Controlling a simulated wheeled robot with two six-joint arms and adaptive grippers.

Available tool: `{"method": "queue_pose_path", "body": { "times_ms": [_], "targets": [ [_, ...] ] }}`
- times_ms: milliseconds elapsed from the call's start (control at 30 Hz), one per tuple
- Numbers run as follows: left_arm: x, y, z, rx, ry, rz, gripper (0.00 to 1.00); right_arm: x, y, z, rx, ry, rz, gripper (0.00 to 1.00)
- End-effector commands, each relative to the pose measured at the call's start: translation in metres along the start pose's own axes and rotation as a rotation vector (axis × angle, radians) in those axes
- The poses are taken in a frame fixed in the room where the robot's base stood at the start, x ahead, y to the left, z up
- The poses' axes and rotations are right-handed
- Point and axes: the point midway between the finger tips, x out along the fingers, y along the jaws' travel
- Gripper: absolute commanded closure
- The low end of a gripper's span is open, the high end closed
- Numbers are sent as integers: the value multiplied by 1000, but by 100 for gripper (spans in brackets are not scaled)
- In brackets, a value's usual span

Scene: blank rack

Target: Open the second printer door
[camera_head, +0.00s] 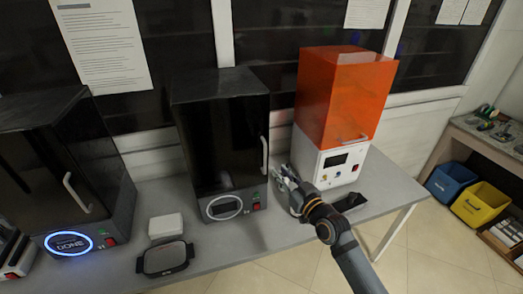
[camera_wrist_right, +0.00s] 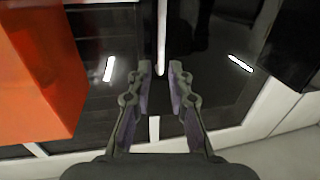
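The middle printer (camera_head: 222,145) is a black box with a dark, shut door, a pale vertical handle (camera_head: 264,155) at its right edge and a round-framed panel below. My right gripper (camera_head: 284,180) is just right of and below this handle, by the printer's lower right side. In the right wrist view the gripper (camera_wrist_right: 160,68) is open, and the pale handle bar (camera_wrist_right: 162,38) lines up with the gap between its fingertips. I cannot tell whether the tips touch the handle. My left gripper is not in view.
An orange-topped white printer (camera_head: 345,95) stands close on the right; its orange cover (camera_wrist_right: 38,70) fills the wrist view's left. A black printer (camera_head: 70,165) with a lit "DONE" display stands left. A white block (camera_head: 165,226) and dark tray (camera_head: 166,258) lie on the grey table (camera_head: 235,240).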

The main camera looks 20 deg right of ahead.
Motion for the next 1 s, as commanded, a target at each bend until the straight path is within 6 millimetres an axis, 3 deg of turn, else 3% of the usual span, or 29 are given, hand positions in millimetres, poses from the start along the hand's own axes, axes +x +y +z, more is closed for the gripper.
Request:
{"method": "queue_pose_path", "body": {
  "times_ms": [67, 267, 700, 1000],
  "targets": [
    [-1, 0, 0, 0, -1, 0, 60, 0, -1, -8, -2, 17, -4, 81],
    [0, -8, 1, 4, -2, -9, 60, 11, 0, -8, 2, 19, 0, 81],
    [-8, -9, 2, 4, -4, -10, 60, 94, -1, -9, 1, 16, -1, 81],
    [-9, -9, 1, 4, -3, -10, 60, 105, -1, -8, -1, 15, -2, 81]
  ]
}}
